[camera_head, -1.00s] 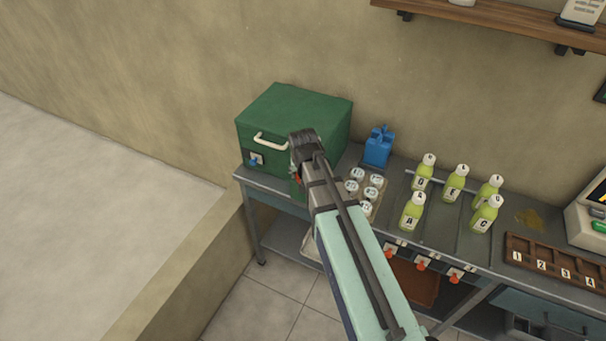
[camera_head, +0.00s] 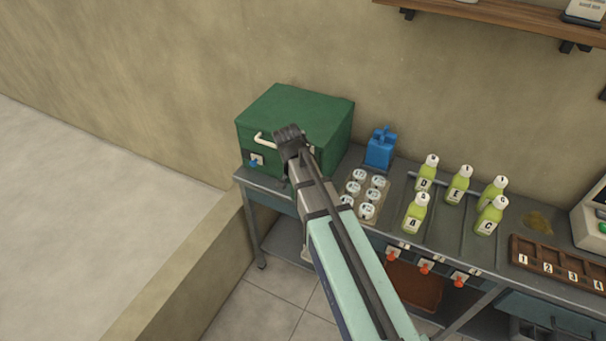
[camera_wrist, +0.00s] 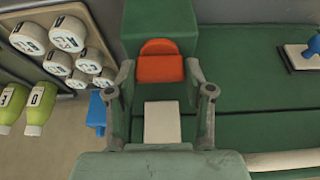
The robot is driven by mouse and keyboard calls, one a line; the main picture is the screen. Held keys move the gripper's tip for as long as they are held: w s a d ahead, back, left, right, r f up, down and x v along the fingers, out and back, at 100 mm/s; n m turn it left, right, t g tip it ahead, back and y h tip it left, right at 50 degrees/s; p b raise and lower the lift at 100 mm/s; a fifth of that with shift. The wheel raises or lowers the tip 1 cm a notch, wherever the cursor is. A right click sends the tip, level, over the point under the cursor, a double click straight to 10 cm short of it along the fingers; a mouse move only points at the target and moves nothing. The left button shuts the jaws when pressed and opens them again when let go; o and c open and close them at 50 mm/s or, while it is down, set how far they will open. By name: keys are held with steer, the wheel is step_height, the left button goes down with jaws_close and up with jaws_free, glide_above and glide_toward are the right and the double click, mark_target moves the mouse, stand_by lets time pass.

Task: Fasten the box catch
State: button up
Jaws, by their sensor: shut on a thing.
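The green box (camera_head: 295,115) stands at the left end of the grey bench with its lid down. A white handle (camera_head: 266,140) and a blue-levered catch (camera_head: 256,162) are on its front. In the wrist view the blue lever (camera_wrist: 313,46) is at the right. An orange catch tab (camera_wrist: 162,68) lies between my fingertips, with a pale plate (camera_wrist: 162,122) below it. My gripper (camera_wrist: 161,76) is shut on the orange tab; the exact contact is hard to see. In the head view my wrist hides the tab and the box's right front.
A blue container (camera_head: 380,148) stands just right of the box. A tray (camera_head: 351,187) of white-lidded jars and several green bottles (camera_head: 415,212) stand farther right. A brown numbered rack (camera_head: 556,265) is at the far right.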

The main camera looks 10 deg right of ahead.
steer(key=o, duration=1.2)
steer(key=shift+c, duration=0.2)
steer(key=v, duration=1.2)
steer(key=shift+w+d, duration=0.1)
